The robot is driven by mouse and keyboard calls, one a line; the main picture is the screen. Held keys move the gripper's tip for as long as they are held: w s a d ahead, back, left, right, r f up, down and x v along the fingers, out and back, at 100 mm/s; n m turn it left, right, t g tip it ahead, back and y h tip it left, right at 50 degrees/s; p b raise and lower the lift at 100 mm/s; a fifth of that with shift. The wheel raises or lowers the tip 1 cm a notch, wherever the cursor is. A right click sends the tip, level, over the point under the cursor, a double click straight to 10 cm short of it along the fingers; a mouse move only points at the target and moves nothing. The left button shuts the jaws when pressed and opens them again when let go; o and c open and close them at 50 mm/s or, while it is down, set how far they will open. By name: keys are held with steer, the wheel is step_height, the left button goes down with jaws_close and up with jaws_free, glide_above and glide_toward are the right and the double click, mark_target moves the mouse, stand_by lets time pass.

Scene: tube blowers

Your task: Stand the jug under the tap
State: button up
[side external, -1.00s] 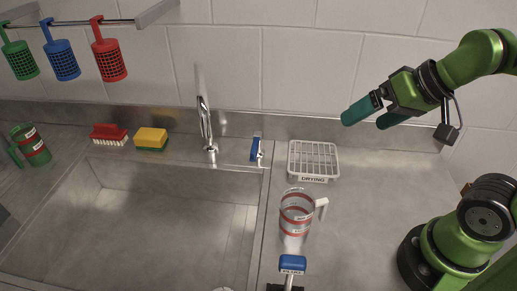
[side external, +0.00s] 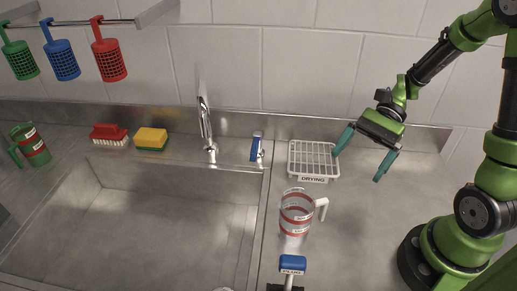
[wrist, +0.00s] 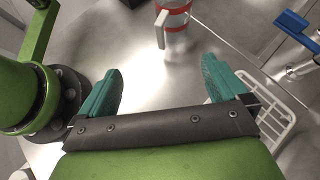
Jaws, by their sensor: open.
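A clear jug (side external: 296,222) with red bands and a white handle stands upright on the counter right of the sink, handle to the right. It also shows at the top of the wrist view (wrist: 173,20). The silver tap (side external: 206,130) rises behind the sink basin, left of the jug. A blue lever (side external: 256,147) stands right of the tap. My gripper (side external: 359,167) is open and empty, above the counter behind and right of the jug, near the drying rack. Its teal fingers (wrist: 158,85) are spread wide in the wrist view.
A white drying rack (side external: 313,160) sits behind the jug. A blue-topped handle (side external: 292,264) is in front of it. A green jug (side external: 30,145), red brush (side external: 109,135) and yellow sponge (side external: 151,139) are at left. The sink basin (side external: 140,235) is empty.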

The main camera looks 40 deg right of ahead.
mark_target(310, 194)
steer(key=shift+w+a+f+m+t+y, duration=0.15)
steer(key=shift+w+a+f+m+y, duration=0.35)
steer(key=shift+a, duration=2.3)
steer(key=shift+s+a+f+m+t+y, duration=0.2)
steer(key=shift+a+f, duration=0.65)
steer(key=shift+a, duration=1.9)
steer(key=shift+w+a+f+m+t+y, duration=0.15)
steer(key=shift+w+a+f+y, duration=0.4)
steer(key=shift+a, duration=2.25)
steer(key=shift+s+f, duration=0.1)
steer(key=shift+s, duration=0.05)
steer(key=shift+c, duration=0.3)
steer(key=c, duration=1.4)
steer(key=shift+c, duration=0.2)
